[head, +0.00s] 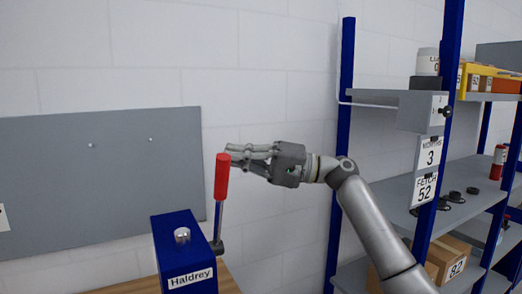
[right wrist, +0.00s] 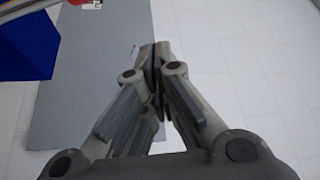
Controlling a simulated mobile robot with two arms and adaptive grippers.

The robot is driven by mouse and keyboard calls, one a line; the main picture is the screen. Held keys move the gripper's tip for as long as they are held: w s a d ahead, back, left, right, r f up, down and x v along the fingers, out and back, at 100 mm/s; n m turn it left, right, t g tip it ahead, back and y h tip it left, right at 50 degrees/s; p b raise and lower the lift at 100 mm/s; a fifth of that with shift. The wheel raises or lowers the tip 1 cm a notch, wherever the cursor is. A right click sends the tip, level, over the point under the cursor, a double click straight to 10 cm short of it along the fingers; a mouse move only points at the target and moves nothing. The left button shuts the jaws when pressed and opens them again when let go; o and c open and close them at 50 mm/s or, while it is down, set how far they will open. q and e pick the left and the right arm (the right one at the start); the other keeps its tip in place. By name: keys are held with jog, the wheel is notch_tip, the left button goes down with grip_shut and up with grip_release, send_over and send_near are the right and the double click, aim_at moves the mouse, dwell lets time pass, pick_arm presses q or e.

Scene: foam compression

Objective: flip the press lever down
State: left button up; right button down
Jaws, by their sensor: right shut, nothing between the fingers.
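The press lever (head: 220,190) stands upright on the right side of the blue press (head: 184,250), with a red grip on a blue rod. The press carries the label "Haldrey". My right gripper (head: 234,155) is shut and empty, at the height of the red grip's top and just behind or beside it. I cannot tell whether they touch. In the right wrist view my right gripper (right wrist: 160,50) shows its fingers together, and a blue surface (right wrist: 28,38) shows at upper left. My left gripper is not in view.
A wooden table (head: 228,281) is under the press. A grey board (head: 100,175) is on the white wall behind. Blue-framed shelves (head: 347,120) with boxes and cans stand at the right, behind my right arm.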

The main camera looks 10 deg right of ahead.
pick_arm(q)
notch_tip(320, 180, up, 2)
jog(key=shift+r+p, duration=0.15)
jog(key=shift+p, duration=0.6)
pick_arm(e)
jog(key=s, duration=0.2)
jog(key=s+f, duration=0.1)
jog(key=shift+s+a+f, duration=0.1)
jog(key=shift+s+a, duration=0.2)
jog(key=shift+a, duration=0.05)
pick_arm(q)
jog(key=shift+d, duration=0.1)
